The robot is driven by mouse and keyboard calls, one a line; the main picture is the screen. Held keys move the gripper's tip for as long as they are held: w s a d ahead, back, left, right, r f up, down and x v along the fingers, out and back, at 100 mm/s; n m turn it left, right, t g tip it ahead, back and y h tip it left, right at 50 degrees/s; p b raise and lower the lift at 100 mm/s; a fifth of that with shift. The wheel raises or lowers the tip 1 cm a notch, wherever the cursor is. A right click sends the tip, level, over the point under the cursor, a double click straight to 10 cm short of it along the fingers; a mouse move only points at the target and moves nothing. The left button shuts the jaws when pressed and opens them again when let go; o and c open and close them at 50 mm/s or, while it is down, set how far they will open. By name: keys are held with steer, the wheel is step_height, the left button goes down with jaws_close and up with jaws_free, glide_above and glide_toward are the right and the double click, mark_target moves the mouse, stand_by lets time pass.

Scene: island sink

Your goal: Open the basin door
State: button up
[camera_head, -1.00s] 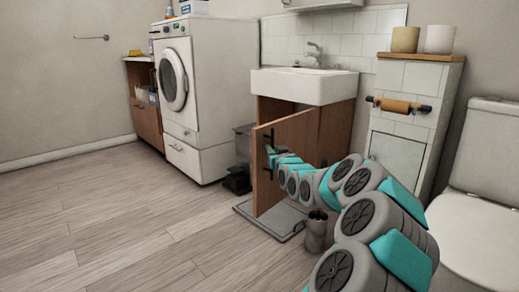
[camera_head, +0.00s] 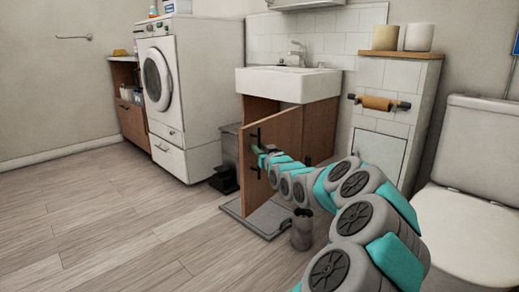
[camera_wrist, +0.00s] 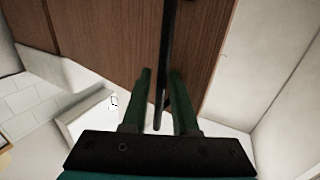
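The basin door (camera_head: 283,134) is a brown wooden panel below the white sink (camera_head: 290,85). It stands swung out from the cabinet (camera_head: 318,128), with part of the opening showing above and behind it. Its long black handle (camera_head: 257,150) is upright on the door's outer face. My gripper (camera_head: 262,152) is at this handle. In the wrist view, the black handle (camera_wrist: 168,50) passes between my two dark green fingers (camera_wrist: 161,75), with narrow gaps visible beside it. The fingers are apart, not visibly clamped.
A dark bin (camera_head: 228,150) and white washing machine (camera_head: 180,95) stand left of the door. A grey mat (camera_head: 240,212) lies below it, and a metal container (camera_head: 301,230) stands near my arm. The toilet (camera_head: 470,215) is at right. Floor at left is clear.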

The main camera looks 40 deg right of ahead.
steer(key=v, duration=0.7)
steer(key=shift+s+a, duration=0.15)
steer(key=shift+s, duration=0.2)
stand_by(0.5)
